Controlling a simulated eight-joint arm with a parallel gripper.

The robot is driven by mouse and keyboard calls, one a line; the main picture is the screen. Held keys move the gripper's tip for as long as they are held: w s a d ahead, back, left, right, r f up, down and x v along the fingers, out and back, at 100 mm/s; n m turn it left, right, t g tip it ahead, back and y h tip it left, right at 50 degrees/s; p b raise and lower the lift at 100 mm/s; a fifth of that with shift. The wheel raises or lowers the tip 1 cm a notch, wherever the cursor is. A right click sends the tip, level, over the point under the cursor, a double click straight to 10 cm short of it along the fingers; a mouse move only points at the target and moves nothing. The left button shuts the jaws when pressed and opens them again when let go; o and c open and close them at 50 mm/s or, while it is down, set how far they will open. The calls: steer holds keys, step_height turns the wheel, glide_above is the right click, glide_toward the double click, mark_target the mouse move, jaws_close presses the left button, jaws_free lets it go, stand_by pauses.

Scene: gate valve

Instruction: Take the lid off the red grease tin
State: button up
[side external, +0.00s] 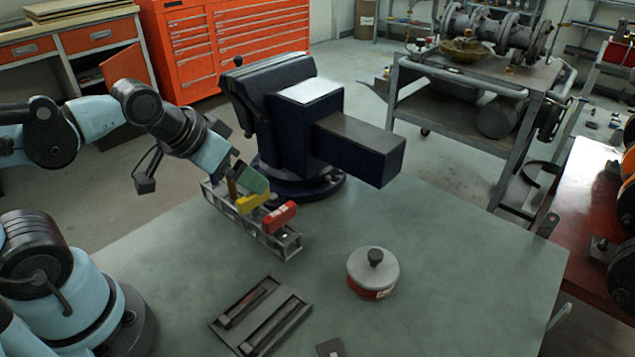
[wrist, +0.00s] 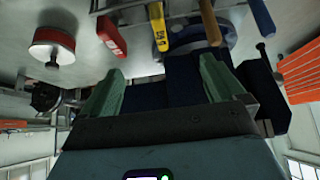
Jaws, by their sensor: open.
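The red grease tin (side external: 371,291) stands upright on the bench, right of the rack. Its pale grey lid (side external: 370,264) is on it, with a dark knob (side external: 376,257) on top. In the wrist view the tin (wrist: 53,38) appears upside down at the upper left, with the lid (wrist: 48,52) and knob (wrist: 52,64) visible. My gripper (side external: 250,181) is by the rack, in front of the vise and well to the left of the tin. In the wrist view its green fingers (wrist: 160,85) are apart, with nothing seen held between them.
A metal rack (side external: 262,236) holds a red handle (side external: 280,217), a yellow handle (side external: 253,203) and others. A large blue vise (side external: 318,130) stands behind it. A dark tray (side external: 260,318) lies in front. The bench right of the tin is clear.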

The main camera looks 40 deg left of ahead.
steer(key=w+d+r+m+g+h, duration=0.2)
steer(key=w+d+m+g, duration=0.15)
steer(key=d+m, duration=0.4)
steer(key=m+g+h, duration=0.2)
steer(key=m, duration=0.5)
glide_toward(375, 253)
steer(key=shift+x, duration=5.15)
steer(key=c, duration=0.7)
